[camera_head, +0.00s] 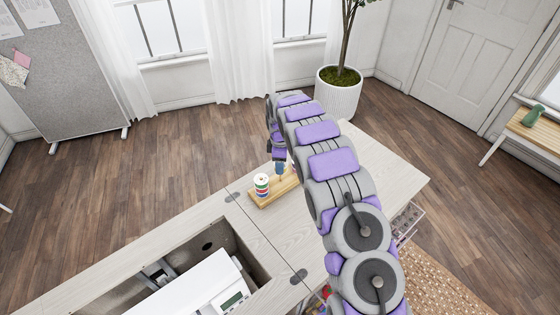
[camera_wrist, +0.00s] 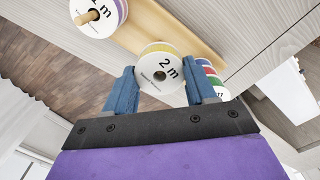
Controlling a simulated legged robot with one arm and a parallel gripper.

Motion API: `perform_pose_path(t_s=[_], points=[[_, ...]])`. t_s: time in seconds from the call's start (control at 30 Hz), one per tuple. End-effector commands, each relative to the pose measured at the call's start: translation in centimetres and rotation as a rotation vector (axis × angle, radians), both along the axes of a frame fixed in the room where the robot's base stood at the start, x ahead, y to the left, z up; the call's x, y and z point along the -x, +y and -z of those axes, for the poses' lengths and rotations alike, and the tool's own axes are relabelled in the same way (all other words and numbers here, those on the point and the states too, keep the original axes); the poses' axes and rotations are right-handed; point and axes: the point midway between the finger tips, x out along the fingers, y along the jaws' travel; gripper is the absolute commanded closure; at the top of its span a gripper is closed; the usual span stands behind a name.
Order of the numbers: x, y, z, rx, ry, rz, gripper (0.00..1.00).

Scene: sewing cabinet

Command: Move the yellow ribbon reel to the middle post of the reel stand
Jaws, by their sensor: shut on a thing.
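The yellow ribbon reel (camera_wrist: 160,62) has a white face marked "2 m" and a yellow rim. It sits between the two blue fingers of my gripper (camera_wrist: 160,88), which is shut on it. In the head view my gripper (camera_head: 281,168) is over the middle of the wooden reel stand (camera_head: 262,201), which also shows in the wrist view (camera_wrist: 185,38). I cannot tell whether the middle post is inside the reel's hole. A stack of red, green and blue-edged reels (camera_head: 262,186) is at the stand's left end, partly hidden in the wrist view (camera_wrist: 208,72).
Another reel (camera_wrist: 104,12) with a purple edge sits around a wooden post at the stand's other end. The pale table (camera_head: 300,229) has free room right of the stand. Left is an open cabinet well with a white sewing machine (camera_head: 205,285). A potted tree (camera_head: 338,95) stands behind.

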Motion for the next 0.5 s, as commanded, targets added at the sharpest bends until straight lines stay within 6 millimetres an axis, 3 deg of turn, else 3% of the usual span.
perform_pose_path(t_s=[0.33,0.37,0.5], points=[[0.01,-0.01,0.25,0.0,0.0,0.0,0.74],[0.01,0.0,0.25,0.0,0.0,0.0,0.43],[0.01,0.0,0.24,0.0,0.0,0.0,0.29]])
